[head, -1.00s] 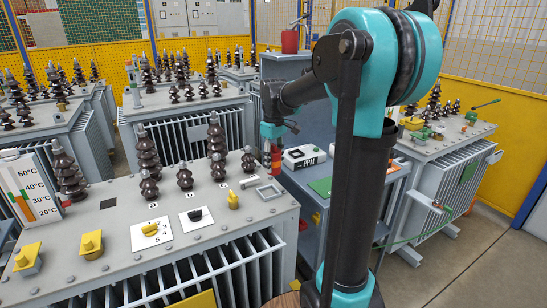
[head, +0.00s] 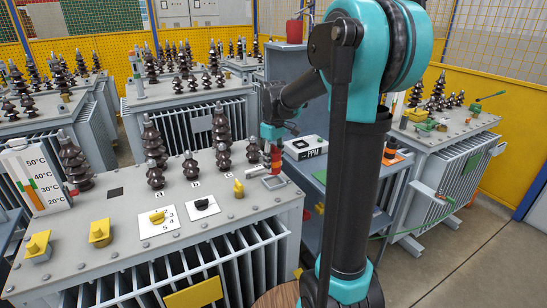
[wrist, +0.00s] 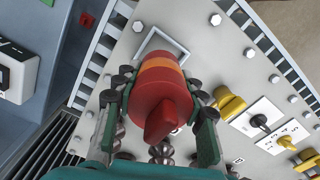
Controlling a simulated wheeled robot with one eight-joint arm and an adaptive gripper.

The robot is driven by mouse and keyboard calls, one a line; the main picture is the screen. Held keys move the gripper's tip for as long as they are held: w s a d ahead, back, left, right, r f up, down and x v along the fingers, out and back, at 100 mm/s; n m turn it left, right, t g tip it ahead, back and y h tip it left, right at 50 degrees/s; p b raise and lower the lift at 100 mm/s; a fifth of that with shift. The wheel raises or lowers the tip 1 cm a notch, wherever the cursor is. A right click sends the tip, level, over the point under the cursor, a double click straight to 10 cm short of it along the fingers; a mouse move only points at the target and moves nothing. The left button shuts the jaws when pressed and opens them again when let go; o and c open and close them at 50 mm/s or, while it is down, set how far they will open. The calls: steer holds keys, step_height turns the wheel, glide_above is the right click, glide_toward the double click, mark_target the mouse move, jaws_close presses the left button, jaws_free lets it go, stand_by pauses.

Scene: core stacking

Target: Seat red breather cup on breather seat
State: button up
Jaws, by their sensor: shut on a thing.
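The red breather cup (head: 276,158), with an orange band, is between the fingers of my gripper (head: 274,146). In the wrist view the cup (wrist: 160,97) points its red pointed end at the camera, and my gripper (wrist: 163,92) has a green-backed finger closed on each side. The breather seat is a grey square frame (head: 274,183) on the near transformer's top, by its right edge. The cup is just above it in the head view. In the wrist view the cup covers part of the seat (wrist: 150,37); any gap between them is unclear.
The near transformer top (head: 120,205) carries brown insulators (head: 223,160), a yellow valve (head: 238,188), and black (head: 202,204) and yellow (head: 157,217) knobs. A blue bench with a PPM meter (head: 305,147) stands right of it. Another transformer (head: 445,150) is further right, with floor between.

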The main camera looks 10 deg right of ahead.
mark_target(274, 145)
steer(key=shift+f, duration=1.3)
steer(key=shift+f, duration=1.25)
stand_by(0.5)
steer(key=o, duration=1.3)
steer(key=shift+o, duration=0.2)
steer(key=shift+r, duration=0.1)
step_height(274, 145, up, 12)
steer(key=shift+f, duration=0.1)
steer(key=s+d+f+m+t, duration=0.2)
steer(key=s+f+m, duration=0.2)
steer(key=s+f, duration=0.5)
steer(key=s+d+f+m+t, duration=0.2)
steer(key=s+f+m, duration=0.2)
steer(key=s+f, duration=0.6)
steer(key=s, duration=0.3)
steer(key=shift+f, duration=0.25)
